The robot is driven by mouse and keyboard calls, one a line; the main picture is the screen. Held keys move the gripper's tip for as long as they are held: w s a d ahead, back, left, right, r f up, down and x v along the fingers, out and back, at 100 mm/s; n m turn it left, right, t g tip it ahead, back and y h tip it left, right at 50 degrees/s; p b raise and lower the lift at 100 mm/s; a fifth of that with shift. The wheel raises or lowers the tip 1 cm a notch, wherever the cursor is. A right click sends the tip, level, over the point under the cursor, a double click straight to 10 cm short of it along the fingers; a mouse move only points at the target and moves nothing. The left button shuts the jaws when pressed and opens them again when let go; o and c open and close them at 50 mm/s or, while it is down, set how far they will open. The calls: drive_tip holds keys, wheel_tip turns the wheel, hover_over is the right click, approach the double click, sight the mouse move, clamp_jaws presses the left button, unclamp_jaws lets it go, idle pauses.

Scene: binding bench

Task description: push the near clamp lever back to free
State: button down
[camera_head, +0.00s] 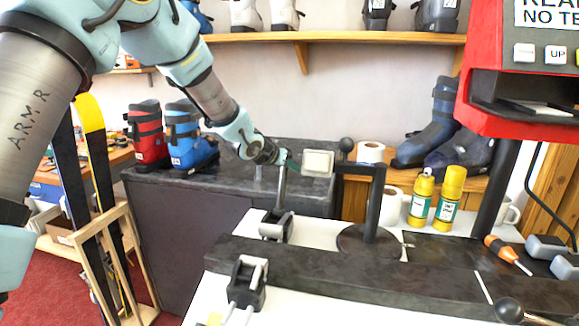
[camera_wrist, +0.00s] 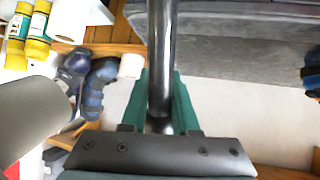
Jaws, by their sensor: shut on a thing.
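My gripper (camera_head: 284,160) is shut on the upright grey lever (camera_head: 281,188) of a clamp (camera_head: 277,225) behind the dark bar on the bench. In the wrist view the lever (camera_wrist: 161,55) runs as a dark rod between the green finger pads (camera_wrist: 164,105). A second clamp (camera_head: 247,285) sits nearer to me at the bar's left end, with thin rods pointing toward the front. Its lever's position is hard to tell. The lever's top is partly hidden by my fingers.
A black post (camera_head: 373,205) on a round base stands right of the held lever, with a pale square block (camera_head: 317,163) beside my fingertips. Yellow bottles (camera_head: 450,197), paper rolls (camera_head: 390,206) and a red machine (camera_head: 520,80) are farther right. A dark grey cabinet (camera_head: 230,225) stands left.

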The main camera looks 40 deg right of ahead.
drive_tip(key=shift+w+d+r, duration=0.1)
drive_tip(key=shift+d+r, duration=0.2)
drive_tip(key=shift+r, duration=0.5)
drive_tip(key=c, duration=0.8)
unclamp_jaws()
drive_tip(key=o, duration=0.4)
drive_tip(key=shift+a+f, duration=0.1)
drive_tip(key=shift+f, duration=0.1)
drive_tip(key=shift+o, duration=0.2)
drive_tip(key=shift+f, duration=0.1)
drive_tip(key=shift+a, duration=0.1)
drive_tip(key=v, duration=1)
drive_tip(key=shift+s+a+b, duration=0.2)
drive_tip(key=shift+a+b, duration=0.15)
drive_tip(key=shift+b, duration=0.1)
